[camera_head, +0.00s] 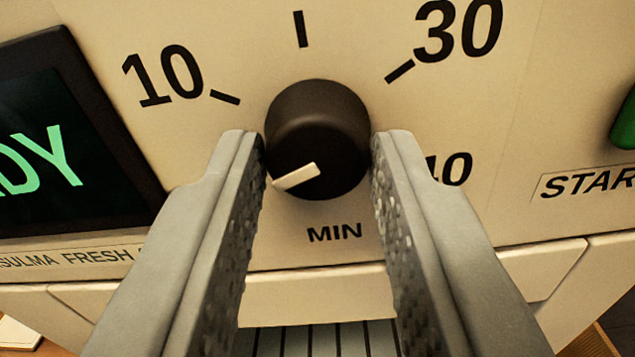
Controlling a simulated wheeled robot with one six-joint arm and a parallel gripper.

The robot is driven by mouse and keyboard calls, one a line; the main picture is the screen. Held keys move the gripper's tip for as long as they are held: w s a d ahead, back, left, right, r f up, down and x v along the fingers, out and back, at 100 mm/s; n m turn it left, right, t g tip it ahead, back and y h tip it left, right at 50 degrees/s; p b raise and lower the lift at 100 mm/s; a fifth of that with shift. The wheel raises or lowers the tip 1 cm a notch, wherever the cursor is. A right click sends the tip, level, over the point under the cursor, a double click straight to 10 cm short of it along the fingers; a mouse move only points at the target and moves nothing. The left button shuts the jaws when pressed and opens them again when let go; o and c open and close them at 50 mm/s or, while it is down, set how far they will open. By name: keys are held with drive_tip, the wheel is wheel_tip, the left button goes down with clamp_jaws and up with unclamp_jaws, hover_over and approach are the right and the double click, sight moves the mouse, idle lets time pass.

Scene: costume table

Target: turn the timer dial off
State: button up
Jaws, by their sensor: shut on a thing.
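The timer dial (318,140) is a round black knob on a cream panel, in the middle of the camera_head view. Its white pointer mark lies at the lower left of the knob and points down and left, below the 10. My gripper (318,160) reaches up from below. Its two grey fingers stand on the left and right sides of the knob and are shut on it. The fingers hide part of the panel, including part of a number ending in 0 at the right.
A dark display (70,130) with green letters stands left of the dial. A green button (625,125) is cut off at the right edge, above lettering. The panel's lower edge and a slatted grey part (320,340) lie below. Wood shows at the bottom corners.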

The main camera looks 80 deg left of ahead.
drive_tip(key=shift+f+n, duration=0.15)
drive_tip(key=shift+n, duration=0.65)
drive_tip(key=o, duration=0.9)
drive_tip(key=shift+o, duration=0.2)
drive_tip(key=shift+d, duration=0.1)
drive_tip(key=v, duration=1.7)
